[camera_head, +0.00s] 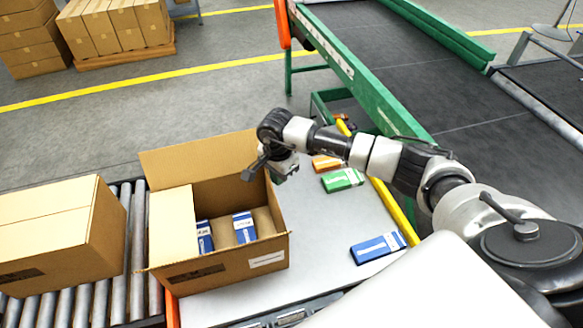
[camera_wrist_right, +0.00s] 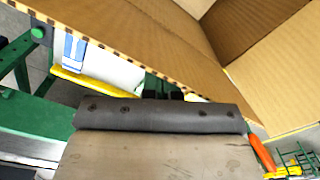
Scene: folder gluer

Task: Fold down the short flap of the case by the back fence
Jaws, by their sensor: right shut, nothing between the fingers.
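The open brown case (camera_head: 225,268) stands at the end of the roller conveyor, with blue-and-white boxes (camera_head: 244,228) inside. Its long far flap (camera_head: 200,157) stands up and leans outward. A pale short flap (camera_head: 172,225) at the left end lies inward over part of the opening. My right gripper (camera_head: 268,168) is shut and empty at the case's far right corner; it hides part of the right end. In the right wrist view, the gripper's dark tip (camera_wrist_right: 160,115) is close to a corrugated cardboard edge (camera_wrist_right: 120,52); contact is unclear. My left gripper is out of view.
A closed carton (camera_head: 60,235) is left of the case on the rollers (camera_head: 100,300). Green (camera_head: 342,180), orange (camera_head: 326,163) and blue (camera_head: 378,248) boxes lie on the pale table to the right. A green-framed belt (camera_head: 360,85) is behind.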

